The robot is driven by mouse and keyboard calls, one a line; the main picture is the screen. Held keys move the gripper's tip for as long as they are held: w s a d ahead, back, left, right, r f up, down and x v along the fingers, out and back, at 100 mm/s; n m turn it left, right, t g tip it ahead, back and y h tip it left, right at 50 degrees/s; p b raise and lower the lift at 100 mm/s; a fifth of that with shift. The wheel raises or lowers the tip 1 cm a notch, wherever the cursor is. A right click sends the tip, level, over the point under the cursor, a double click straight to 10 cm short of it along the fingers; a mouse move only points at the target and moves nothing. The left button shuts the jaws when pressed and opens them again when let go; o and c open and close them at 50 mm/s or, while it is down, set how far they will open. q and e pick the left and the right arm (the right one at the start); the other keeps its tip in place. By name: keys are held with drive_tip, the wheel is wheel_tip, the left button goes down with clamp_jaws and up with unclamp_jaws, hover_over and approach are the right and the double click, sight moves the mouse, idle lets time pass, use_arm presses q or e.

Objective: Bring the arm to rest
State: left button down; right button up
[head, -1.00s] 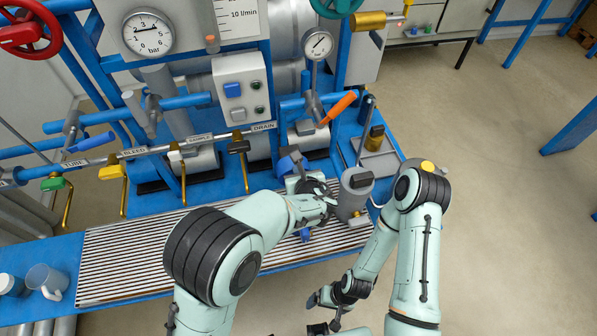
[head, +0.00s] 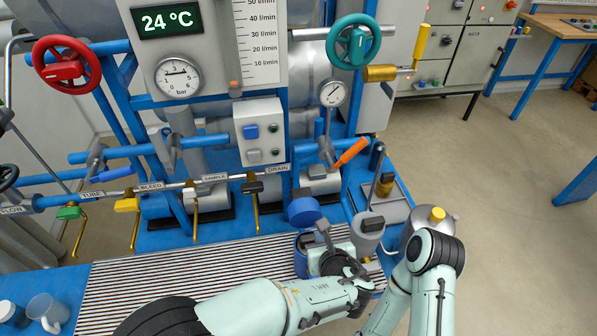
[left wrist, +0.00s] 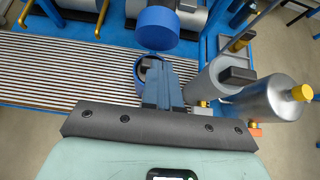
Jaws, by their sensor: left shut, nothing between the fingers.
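My left arm comes in from the bottom of the head view. Its gripper (head: 322,229) is over the right end of the slatted drip grate, close to a blue cup. In the left wrist view the gripper's blue fingers (left wrist: 163,84) are shut and empty. They overlap the dark-rimmed blue cup (left wrist: 146,66) in that picture; I cannot tell whether they touch it. My right arm (head: 431,262) is at the lower right of the head view. Its gripper is not in view.
A blue round cap (head: 304,211) is just behind my left gripper. A grey canister (head: 368,230) and a metal one with a yellow knob (head: 437,214) stand at right. Valve levers, including an orange one (head: 351,151), stick out behind. A mug (head: 47,309) is far left.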

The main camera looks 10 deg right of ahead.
use_arm(q)
drive_tip(key=s+a+f+n+g+y, duration=0.1)
drive_tip(key=s+a+f+n+g, duration=0.2)
drive_tip(key=f, duration=0.5)
drive_tip(key=s+a+f+n+g, duration=0.1)
drive_tip(key=a+f+n+g, duration=0.2)
drive_tip(key=a+f, duration=0.35)
drive_tip(key=s+a+f+n+g+h, duration=0.2)
drive_tip(key=s+a+f+n, duration=0.5)
drive_tip(key=n, duration=0.9)
drive_tip(key=s+a+f+n+g+h, duration=0.3)
drive_tip(key=s+a+f+n, duration=0.4)
drive_tip(key=s+f+n, duration=0.4)
wheel_tip(320, 180, down, 4)
drive_tip(key=n, duration=0.6)
drive_tip(key=shift+s+a+r+n+g, duration=0.2)
drive_tip(key=shift+s+n+g, duration=0.1)
drive_tip(key=shift+g, duration=0.1)
